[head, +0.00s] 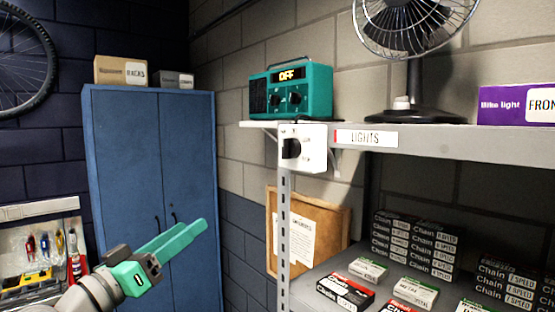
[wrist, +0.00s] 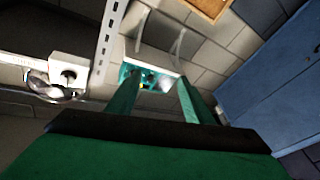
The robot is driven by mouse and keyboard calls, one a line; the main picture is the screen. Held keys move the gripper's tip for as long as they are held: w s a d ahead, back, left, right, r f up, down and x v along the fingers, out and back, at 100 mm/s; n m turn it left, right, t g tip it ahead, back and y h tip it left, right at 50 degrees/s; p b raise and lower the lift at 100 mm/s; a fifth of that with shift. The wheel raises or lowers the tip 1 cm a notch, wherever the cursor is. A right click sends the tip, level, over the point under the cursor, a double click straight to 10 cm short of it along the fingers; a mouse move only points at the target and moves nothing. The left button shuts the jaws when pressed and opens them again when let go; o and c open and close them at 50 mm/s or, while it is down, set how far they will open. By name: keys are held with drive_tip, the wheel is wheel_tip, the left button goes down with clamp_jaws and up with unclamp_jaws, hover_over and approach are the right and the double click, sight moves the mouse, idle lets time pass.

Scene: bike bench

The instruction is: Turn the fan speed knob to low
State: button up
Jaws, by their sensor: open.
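A white control box (head: 318,139) with a black knob (head: 291,148) is mounted at the left front corner of the shelf. Small marks beside the knob are too faint to read, and its setting cannot be told. The box also shows in the wrist view (wrist: 66,64). The black desk fan (head: 412,50) stands on the shelf to the right, with a pale part on its base. My gripper (head: 203,227) is open and empty, below and left of the box, apart from it. Its two teal fingers also show in the wrist view (wrist: 157,80).
A teal radio (head: 317,90) reading OFF, with its own dark knobs, sits behind the box. The shelf edge (head: 450,143) and grey upright (head: 284,230) are close by. A blue cabinet (head: 150,150) stands at left. Chain boxes (head: 395,240) fill the lower shelf.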

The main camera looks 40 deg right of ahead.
drive_tip(key=s+d+r+m+g, duration=0.2)
drive_tip(key=s+r+m+g, duration=0.4)
drive_tip(key=r, duration=0.5)
drive_tip(key=m+g, duration=0.1)
drive_tip(key=m, duration=0.1)
approach(283, 148)
drive_tip(key=d, duration=0.8)
drive_tip(key=shift+w+d+r+y, duration=0.35)
drive_tip(key=shift+w+d+y, duration=0.05)
drive_tip(key=shift+w, duration=0.05)
drive_tip(key=shift+s, duration=0.2)
drive_tip(key=c, duration=1)
